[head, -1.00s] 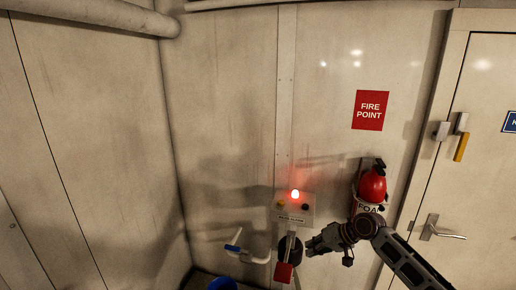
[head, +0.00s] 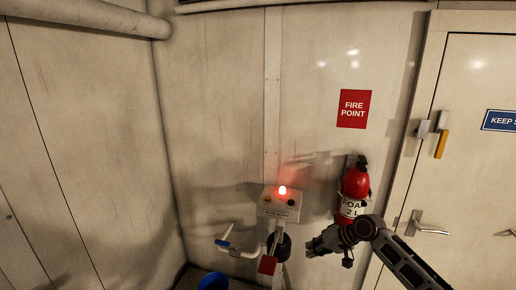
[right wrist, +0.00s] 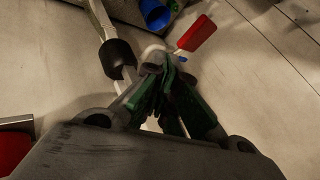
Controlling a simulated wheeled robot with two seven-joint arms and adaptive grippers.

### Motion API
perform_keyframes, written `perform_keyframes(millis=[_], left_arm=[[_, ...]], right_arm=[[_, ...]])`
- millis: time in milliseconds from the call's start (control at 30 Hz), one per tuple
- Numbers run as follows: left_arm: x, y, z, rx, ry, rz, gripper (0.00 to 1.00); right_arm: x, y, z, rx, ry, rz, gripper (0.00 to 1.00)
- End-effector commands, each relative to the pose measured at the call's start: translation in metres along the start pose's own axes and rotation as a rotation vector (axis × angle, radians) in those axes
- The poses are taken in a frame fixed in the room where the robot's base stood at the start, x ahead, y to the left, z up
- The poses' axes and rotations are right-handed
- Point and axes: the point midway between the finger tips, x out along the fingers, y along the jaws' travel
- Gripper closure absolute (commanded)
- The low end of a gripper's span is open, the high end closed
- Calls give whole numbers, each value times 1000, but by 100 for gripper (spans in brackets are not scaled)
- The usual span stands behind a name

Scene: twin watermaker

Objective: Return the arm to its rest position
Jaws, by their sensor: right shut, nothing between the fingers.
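My right gripper (head: 318,244) is at the end of my right arm, in front of the wall and just left of the fire extinguisher (head: 355,185). It is shut and empty, and its closed fingers (right wrist: 170,95) also show in the right wrist view. The control box (head: 282,203) with a lit red lamp (head: 282,190) is up and left of the gripper. A red tag or handle (head: 267,265) hangs below the box. My left gripper is not in view.
A white pipe with a blue-handled tap (head: 235,249) and a blue bucket (head: 213,281) are low on the left. A door with a lever handle (head: 428,225) is on the right. A red fire point sign (head: 354,108) is on the wall above.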

Motion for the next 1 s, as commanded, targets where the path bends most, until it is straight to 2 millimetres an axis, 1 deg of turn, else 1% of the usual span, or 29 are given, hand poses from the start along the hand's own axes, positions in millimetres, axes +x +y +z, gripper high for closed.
perform_keyframes(millis=[167, 367, 567, 667, 767, 800, 867, 1000], left_arm=[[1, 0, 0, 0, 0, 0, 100], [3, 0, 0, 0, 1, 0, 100], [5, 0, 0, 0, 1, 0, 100], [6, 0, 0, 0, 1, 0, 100], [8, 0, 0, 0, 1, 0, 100], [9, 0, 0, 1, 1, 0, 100], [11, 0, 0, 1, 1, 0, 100], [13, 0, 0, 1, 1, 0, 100]], right_arm=[[11, 13, 2, 13, 11, 12, 100], [27, 36, 5, 31, 31, 35, 100], [52, 72, 14, 57, 59, 74, 100], [69, 96, 23, 73, 73, 102, 100], [91, 127, 38, 88, 86, 141, 100], [100, 142, 46, 95, 92, 160, 100], [114, 163, 59, 102, 99, 189, 100], [142, 209, 95, 111, 104, 256, 100]])
